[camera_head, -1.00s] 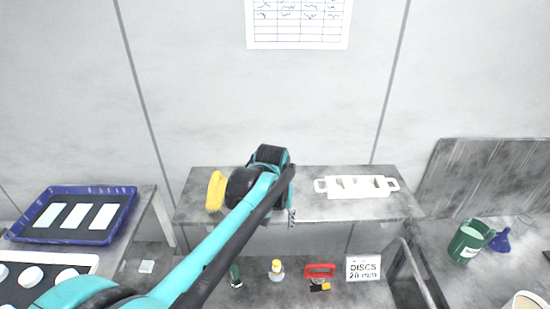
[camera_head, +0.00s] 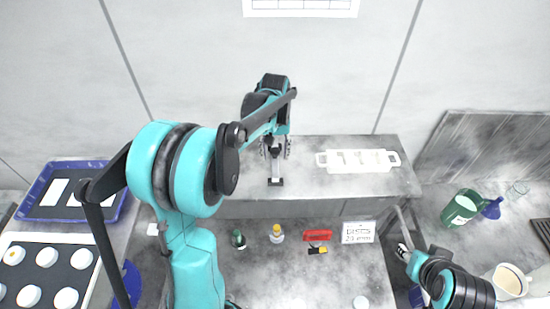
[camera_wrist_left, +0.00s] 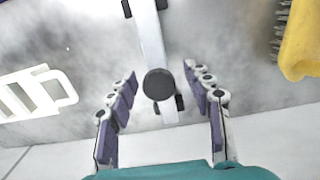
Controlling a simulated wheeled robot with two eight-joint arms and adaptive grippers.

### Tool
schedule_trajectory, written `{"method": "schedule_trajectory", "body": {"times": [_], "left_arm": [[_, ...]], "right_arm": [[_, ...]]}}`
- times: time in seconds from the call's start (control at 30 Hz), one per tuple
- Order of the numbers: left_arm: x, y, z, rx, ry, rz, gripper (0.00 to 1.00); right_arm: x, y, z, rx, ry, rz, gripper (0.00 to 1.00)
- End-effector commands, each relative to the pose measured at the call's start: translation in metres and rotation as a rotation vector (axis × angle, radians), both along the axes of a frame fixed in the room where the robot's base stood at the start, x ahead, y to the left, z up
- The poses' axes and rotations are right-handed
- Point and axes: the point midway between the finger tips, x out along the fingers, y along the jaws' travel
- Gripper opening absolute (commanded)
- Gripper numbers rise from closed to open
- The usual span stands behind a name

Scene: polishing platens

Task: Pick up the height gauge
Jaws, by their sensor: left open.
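The height gauge (camera_head: 275,168), a pale upright bar with small dark feet, is on the grey bench at the back. It is partly hidden by my left gripper (camera_head: 276,149), which hangs over it. In the left wrist view the gauge (camera_wrist_left: 150,38) reaches between the open fingers of my left gripper (camera_wrist_left: 160,82), with a round black knob between the fingertips. Clear gaps show on both sides, so the fingers are not closed on it. My right gripper (camera_head: 404,251) is low at the right; its fingers are too small to read.
A white slotted holder (camera_head: 358,168) lies to the right on the bench. A yellow brush (camera_wrist_left: 301,42) lies near the gauge. Below are bottles, a red-handled tool (camera_head: 317,235) and a disc sign (camera_head: 358,232). A blue tray (camera_head: 55,213) is at the left.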

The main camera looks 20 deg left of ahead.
Motion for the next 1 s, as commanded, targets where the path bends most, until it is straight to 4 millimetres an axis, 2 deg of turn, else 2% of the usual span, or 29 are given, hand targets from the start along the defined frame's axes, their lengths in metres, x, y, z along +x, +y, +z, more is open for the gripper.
{"method": "schedule_trajectory", "body": {"times": [0.1,0.2,0.47,0.5,0.67,0.7,1.0], "left_arm": [[-0.001,-0.001,-0.019,0.000,0.000,0.000,0.51],[-0.001,-0.001,-0.029,0.000,0.000,0.000,0.51],[-0.001,-0.001,-0.034,0.000,0.000,-0.001,0.51],[-0.001,-0.001,-0.034,0.000,0.000,-0.001,0.46],[-0.001,-0.001,-0.033,0.000,0.000,-0.001,0.03],[-0.001,-0.001,-0.033,0.000,0.000,-0.001,0.00],[-0.001,-0.001,-0.033,0.000,0.000,-0.001,0.00]], "right_arm": [[0.000,0.000,0.003,0.000,0.000,0.000,0.40],[0.000,0.000,0.003,0.000,0.000,0.000,0.40],[0.000,0.000,0.003,0.000,0.000,0.000,0.40],[0.000,0.000,0.003,0.000,0.000,0.000,0.40],[0.000,0.000,0.003,0.000,0.000,0.000,0.40],[0.000,0.000,0.003,0.000,0.000,0.000,0.40],[0.000,0.000,0.003,0.000,0.000,0.000,0.40]]}}
